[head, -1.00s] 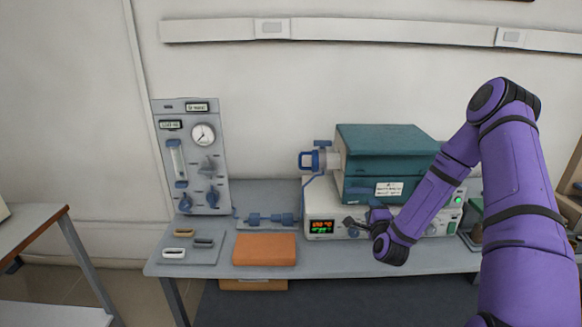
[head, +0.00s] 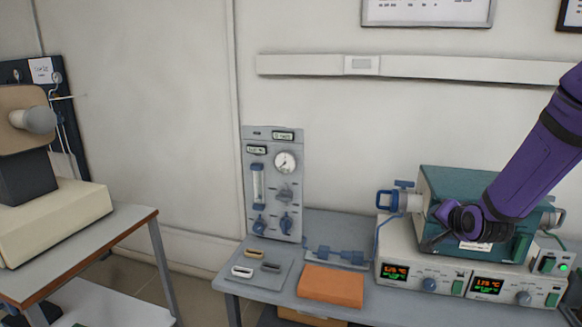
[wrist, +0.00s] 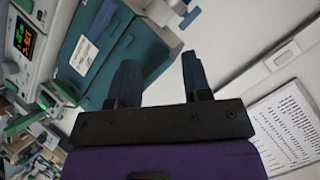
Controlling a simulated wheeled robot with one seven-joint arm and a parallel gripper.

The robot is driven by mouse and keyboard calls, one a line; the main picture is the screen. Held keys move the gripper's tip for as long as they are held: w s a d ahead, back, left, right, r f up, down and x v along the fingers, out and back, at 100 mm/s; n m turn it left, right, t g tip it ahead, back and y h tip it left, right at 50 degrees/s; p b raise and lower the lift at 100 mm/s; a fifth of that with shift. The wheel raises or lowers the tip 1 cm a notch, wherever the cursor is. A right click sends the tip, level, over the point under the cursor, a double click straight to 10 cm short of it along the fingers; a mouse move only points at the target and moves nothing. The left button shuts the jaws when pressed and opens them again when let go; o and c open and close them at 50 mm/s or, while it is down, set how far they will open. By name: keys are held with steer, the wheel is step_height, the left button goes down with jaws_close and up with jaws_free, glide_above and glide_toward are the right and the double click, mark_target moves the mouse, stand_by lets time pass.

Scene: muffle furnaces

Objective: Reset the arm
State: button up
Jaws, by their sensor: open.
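My purple arm comes in from the right edge of the head view. My gripper (head: 440,228) shows there in front of the green furnace (head: 455,187), partly covering it. In the wrist view my gripper (wrist: 155,75) has its two dark fingers apart with nothing between them. The green furnace (wrist: 112,45) lies beyond the left finger in that view. I cannot tell from the head view how far the gripper is from the furnace front.
A control unit with lit displays (head: 405,280) sits under the furnace. A gauge panel (head: 272,185), an orange block (head: 331,286) and small handled parts (head: 255,262) are to its left on the bench. Another table (head: 90,245) stands at far left. Open floor lies between.

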steer(key=s+a+r+n+g, duration=0.2)
steer(key=s+r, duration=0.4)
steer(key=s, duration=0.5)
steer(key=s+a+r+n+g, duration=0.2)
steer(key=s+a+r+n, duration=0.2)
steer(key=s, duration=0.7)
steer(key=s+a+r+n+g, duration=0.2)
steer(key=s+r, duration=0.6)
steer(key=s, duration=0.4)
steer(key=shift+a+r+n+g+y, duration=0.3)
steer(key=shift+a+n+g, duration=0.1)
steer(key=shift+n+g, duration=0.2)
